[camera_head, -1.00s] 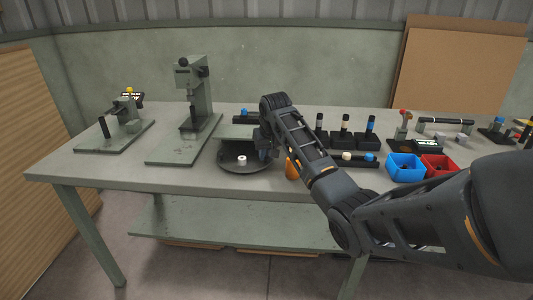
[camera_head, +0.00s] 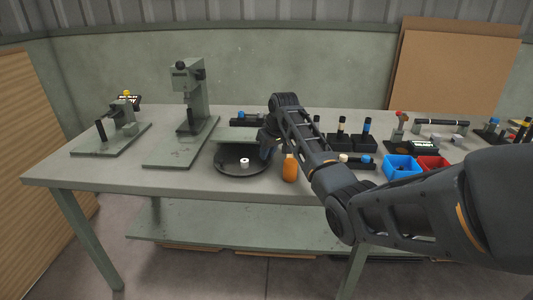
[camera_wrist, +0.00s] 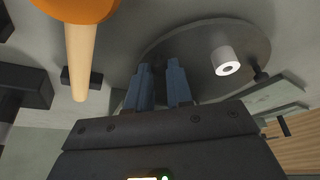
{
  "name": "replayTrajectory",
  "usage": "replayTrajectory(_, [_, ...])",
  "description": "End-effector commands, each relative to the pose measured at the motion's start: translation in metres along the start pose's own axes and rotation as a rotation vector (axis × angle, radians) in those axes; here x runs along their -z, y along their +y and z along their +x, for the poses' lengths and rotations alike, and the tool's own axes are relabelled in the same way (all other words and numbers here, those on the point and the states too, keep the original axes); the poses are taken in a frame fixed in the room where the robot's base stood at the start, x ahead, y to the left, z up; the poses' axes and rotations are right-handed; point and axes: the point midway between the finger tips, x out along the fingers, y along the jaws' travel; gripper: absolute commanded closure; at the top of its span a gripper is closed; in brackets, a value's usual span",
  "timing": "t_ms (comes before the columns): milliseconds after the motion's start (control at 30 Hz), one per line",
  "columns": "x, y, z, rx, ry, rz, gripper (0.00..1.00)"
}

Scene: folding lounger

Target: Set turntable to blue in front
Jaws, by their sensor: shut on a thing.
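The turntable (camera_head: 229,168) is a dark round disc near the front of the bench, with a small white cylinder (camera_head: 244,162) on it. In the wrist view the disc (camera_wrist: 203,40) fills the upper middle, with the white cylinder (camera_wrist: 226,61) to the right of my fingers. My gripper (camera_head: 267,153) is at the disc's right side, its two blue-grey fingers (camera_wrist: 162,75) reaching to the disc's edge. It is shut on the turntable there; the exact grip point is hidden. I see no clear blue mark on the disc.
An orange object (camera_head: 290,168) stands close to the right of my gripper. A green press (camera_head: 190,100) stands behind left. Black holders (camera_head: 340,142) and blue (camera_head: 402,167) and red (camera_head: 433,164) bins lie right. The bench's front left is bare.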

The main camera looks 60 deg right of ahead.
Motion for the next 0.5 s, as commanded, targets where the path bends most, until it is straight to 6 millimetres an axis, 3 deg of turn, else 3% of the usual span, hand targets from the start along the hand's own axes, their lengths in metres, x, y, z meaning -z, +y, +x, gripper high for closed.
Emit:
replayTrajectory(167, [-0.0001, -0.0007, 0.0005, 0.001, 0.001, 0.0, 1.0])
replayTrajectory(200, [-0.0001, -0.0007, 0.0005, 0.0, 0.001, 0.0, 0.78])
replayTrajectory(433, [0.0, -0.0006, 0.0003, 0.0, 0.001, 0.001, 0.56])
replayTrajectory(500, [0.0, -0.0006, 0.0002, 0.0, 0.001, 0.001, 0.55])
